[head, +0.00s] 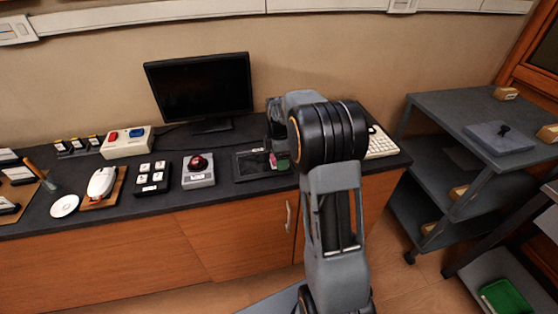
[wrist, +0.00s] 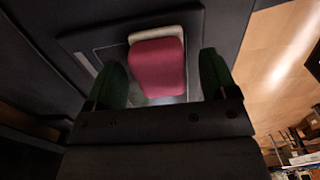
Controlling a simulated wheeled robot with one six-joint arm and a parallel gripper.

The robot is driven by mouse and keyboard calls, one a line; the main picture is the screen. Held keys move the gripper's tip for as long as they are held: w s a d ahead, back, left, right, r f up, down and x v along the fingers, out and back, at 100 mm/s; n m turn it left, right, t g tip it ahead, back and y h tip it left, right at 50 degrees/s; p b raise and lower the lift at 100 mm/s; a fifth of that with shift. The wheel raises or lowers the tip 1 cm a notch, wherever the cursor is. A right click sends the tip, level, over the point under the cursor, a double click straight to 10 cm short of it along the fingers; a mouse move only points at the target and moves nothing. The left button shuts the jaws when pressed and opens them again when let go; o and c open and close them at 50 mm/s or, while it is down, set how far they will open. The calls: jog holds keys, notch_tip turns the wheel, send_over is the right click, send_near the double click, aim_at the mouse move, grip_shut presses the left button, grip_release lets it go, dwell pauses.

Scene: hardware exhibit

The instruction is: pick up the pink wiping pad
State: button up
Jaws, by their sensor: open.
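The pink wiping pad (wrist: 157,66) has a pale edge or backing along one side and lies in the middle of the wrist view. It shows as a small pink patch (head: 273,160) on the dark counter in the head view, partly hidden by my arm. My gripper (wrist: 163,78) is open, with one dark green finger on each side of the pad. A gap shows between the pad and each finger, and the gripper is empty. In the head view my gripper (head: 279,158) is low over the counter beside the monitor.
A dark flat tray or panel (head: 250,172) lies under the pad. To the left stand a grey box with a red button (head: 199,170) and a black switch box (head: 152,178). A monitor (head: 201,88) is behind, and a white keyboard (head: 380,142) is right of my arm.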

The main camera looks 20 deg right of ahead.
jog(key=c, duration=1.1)
jog(key=shift+o, duration=0.2)
jog(key=shift+r, duration=0.1)
jog(key=shift+r, duration=0.55)
notch_tip(320, 180, up, 2)
jog(key=shift+r, duration=0.15)
jog(key=s+r, duration=0.9)
jog(key=s, duration=0.5)
jog(key=shift+a+r, duration=0.2)
jog(key=shift+r, duration=0.05)
